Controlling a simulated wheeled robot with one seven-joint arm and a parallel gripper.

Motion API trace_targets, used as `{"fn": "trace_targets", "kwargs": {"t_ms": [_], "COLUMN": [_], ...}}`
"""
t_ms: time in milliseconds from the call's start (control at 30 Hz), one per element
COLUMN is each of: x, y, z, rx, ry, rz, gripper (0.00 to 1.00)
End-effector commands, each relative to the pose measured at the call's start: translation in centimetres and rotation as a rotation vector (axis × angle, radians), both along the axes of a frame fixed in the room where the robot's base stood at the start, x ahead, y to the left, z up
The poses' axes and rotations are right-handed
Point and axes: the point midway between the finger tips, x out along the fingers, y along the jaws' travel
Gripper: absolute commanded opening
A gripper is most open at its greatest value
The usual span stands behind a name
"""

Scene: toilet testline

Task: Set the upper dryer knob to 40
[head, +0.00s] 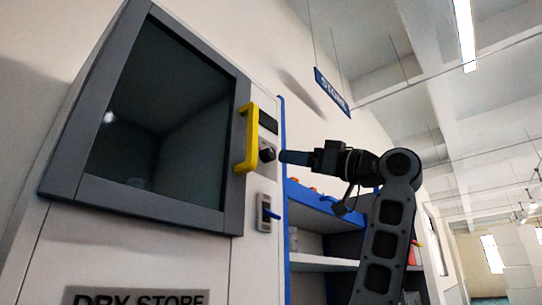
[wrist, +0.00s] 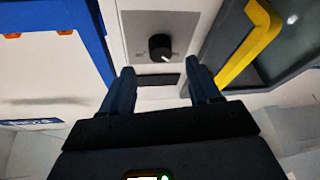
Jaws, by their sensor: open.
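The dryer is a pale cabinet with a grey-framed glass door (head: 160,110) and a "DRY STORE" label. Its black round knob (head: 267,154) sits on a small plate right of the yellow handle. In the wrist view the knob (wrist: 160,47) has a light pointer line towards the lower right; the scale marks are too small to read. My gripper (head: 284,156) is close to the knob in the head view. In the wrist view my gripper (wrist: 160,80) is open and empty, its two fingers either side of the knob's line and apart from it.
The yellow door handle (head: 247,138) stands out close beside the knob. A dark display (head: 268,121) is above the knob, and a blue switch (head: 269,212) is below it. A blue-edged shelf (head: 325,200) stands right of the dryer, behind my arm.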

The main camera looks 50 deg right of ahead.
Motion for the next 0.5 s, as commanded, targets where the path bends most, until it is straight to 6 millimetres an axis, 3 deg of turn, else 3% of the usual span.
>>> {"fn": "trace_targets", "kwargs": {"t_ms": [300, 500], "x": [4.4, 5.5], "y": [0.8, 1.0], "z": [1.9, 2.2], "rx": [0.002, 0.0], "ry": [0.001, 0.001], "rz": [0.003, 0.001], "gripper": [0.62, 0.62]}}
